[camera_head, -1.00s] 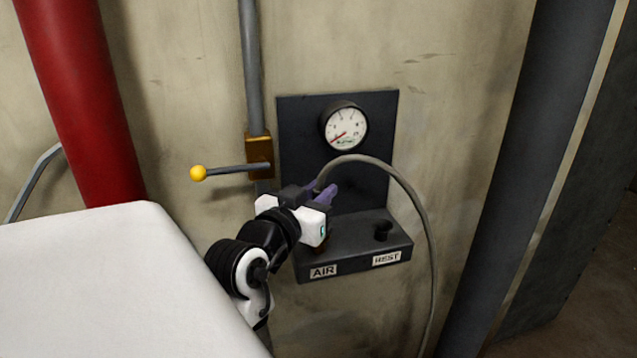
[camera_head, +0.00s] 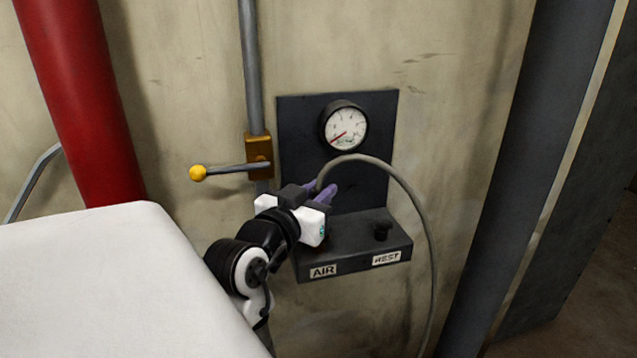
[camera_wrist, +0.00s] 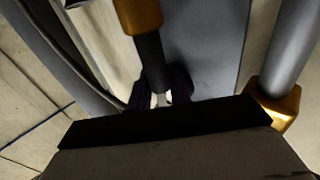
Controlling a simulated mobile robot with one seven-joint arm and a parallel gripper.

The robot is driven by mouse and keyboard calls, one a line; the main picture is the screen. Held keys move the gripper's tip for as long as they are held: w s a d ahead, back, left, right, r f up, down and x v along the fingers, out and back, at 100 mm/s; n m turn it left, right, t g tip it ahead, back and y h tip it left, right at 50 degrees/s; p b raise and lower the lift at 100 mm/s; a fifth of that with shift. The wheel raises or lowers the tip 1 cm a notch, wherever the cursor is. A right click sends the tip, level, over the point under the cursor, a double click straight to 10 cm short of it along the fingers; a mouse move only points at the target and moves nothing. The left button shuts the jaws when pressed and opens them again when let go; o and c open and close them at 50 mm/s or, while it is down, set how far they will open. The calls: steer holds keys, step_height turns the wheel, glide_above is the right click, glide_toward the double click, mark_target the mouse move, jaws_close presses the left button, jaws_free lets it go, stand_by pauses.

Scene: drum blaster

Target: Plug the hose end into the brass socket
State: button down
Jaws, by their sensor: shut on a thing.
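My gripper (camera_head: 321,190) is shut on the hose end, in front of the dark panel and above the AIR side of the ledge. The grey hose (camera_head: 420,205) rises from the fingers, arches right and hangs down. In the wrist view, a black stem (camera_wrist: 151,62) with a brass-coloured part (camera_wrist: 138,15) runs to the fingers. I cannot tell whether that part belongs to the hose end or the socket. The brass socket is not clearly visible in the head view; my gripper covers the area behind the AIR label (camera_head: 323,271). Contact between hose end and socket cannot be judged.
A pressure gauge (camera_head: 345,127) sits on the panel (camera_head: 300,120). A brass valve (camera_head: 259,155) with a yellow-knobbed lever (camera_head: 198,173) is left of the panel.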

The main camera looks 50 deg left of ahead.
steer(key=shift+f+b, duration=0.55)
steer(key=shift+f, duration=0.1)
steer(key=c, duration=1.6)
jaws_free()
steer(key=shift+o, duration=0.2)
steer(key=v, duration=1.1)
